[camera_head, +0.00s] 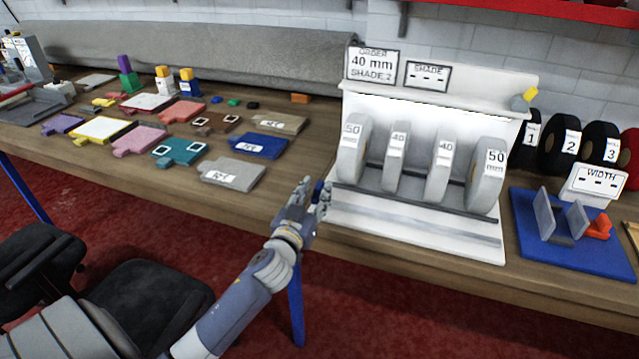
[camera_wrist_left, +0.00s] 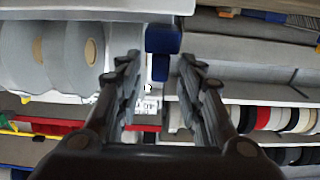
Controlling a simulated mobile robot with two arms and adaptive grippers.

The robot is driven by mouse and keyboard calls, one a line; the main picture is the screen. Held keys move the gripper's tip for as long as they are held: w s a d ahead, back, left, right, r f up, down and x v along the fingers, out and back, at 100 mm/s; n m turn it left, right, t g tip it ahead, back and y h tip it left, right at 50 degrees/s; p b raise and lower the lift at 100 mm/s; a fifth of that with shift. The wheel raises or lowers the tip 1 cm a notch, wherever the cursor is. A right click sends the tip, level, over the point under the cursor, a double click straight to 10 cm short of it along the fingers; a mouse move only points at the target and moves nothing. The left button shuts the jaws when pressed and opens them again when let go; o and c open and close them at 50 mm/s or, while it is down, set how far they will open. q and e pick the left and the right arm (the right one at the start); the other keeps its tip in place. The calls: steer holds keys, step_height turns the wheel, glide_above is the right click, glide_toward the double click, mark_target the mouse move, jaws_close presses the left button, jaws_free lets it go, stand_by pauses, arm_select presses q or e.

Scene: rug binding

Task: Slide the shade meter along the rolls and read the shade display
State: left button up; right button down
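The white stand (camera_head: 420,230) holds several grey rolls (camera_head: 398,160) labelled 50 and 40 mm. The shade display (camera_head: 428,76) on top shows only dashes. A small blue piece (camera_head: 318,187) sits at the stand's left end, by the lower rail; it may be the shade meter's handle, but I cannot tell. My left gripper (camera_head: 313,195) is at that left end. In the left wrist view its fingers (camera_wrist_left: 160,75) are apart, with the blue piece (camera_wrist_left: 163,39) between or just beyond them; I see no clear contact. My right gripper is in neither view.
An order sign (camera_head: 373,65) reads 40 mm, shade 2. A grey and yellow piece (camera_head: 522,98) is at the stand's right end. A blue width gauge (camera_head: 570,245) stands to the right. Coloured sample plates (camera_head: 232,173) cover the table on the left.

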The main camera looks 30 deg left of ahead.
arm_select(q)
steer(key=shift+x, duration=1.5)
jaws_close()
steer(key=shift+d, duration=0.1)
